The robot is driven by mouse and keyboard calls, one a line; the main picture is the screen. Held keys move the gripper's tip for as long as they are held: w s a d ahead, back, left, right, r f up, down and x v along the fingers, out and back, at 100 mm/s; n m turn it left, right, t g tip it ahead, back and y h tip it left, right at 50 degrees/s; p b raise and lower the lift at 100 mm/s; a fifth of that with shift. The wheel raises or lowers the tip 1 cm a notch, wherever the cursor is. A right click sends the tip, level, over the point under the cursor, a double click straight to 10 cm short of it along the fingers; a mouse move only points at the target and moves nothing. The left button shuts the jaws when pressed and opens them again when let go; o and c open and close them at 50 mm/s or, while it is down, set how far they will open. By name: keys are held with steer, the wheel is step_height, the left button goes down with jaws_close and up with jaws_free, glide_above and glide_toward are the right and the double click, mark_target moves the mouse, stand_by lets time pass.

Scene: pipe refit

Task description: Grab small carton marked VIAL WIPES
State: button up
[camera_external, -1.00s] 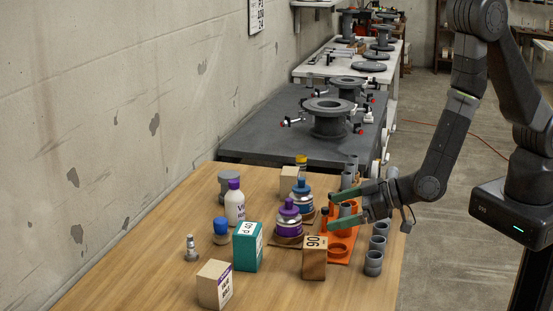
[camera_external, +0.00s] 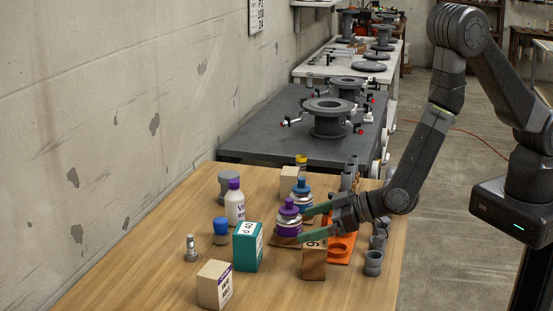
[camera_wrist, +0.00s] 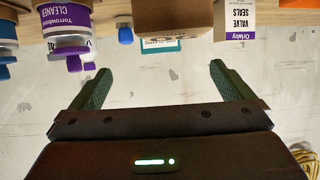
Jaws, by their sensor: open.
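No lettering that I can read says VIAL WIPES. A small pale carton (camera_external: 289,181) stands at the back of the wooden table; its marking cannot be read. Another pale carton (camera_external: 214,285) with a purple band stands at the front; it looks like the carton marked VALVE SEALS in the wrist view (camera_wrist: 235,18).
A teal box (camera_external: 248,247), blue-capped bottle (camera_external: 221,231), white bottle (camera_external: 235,205) and metal fitting (camera_external: 191,249) stand left. Grey pipe pieces (camera_external: 373,264) line the right edge. The table's left front is clear.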

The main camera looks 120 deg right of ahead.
stand_by(0.4)
steer(key=shift+c, duration=1.2)
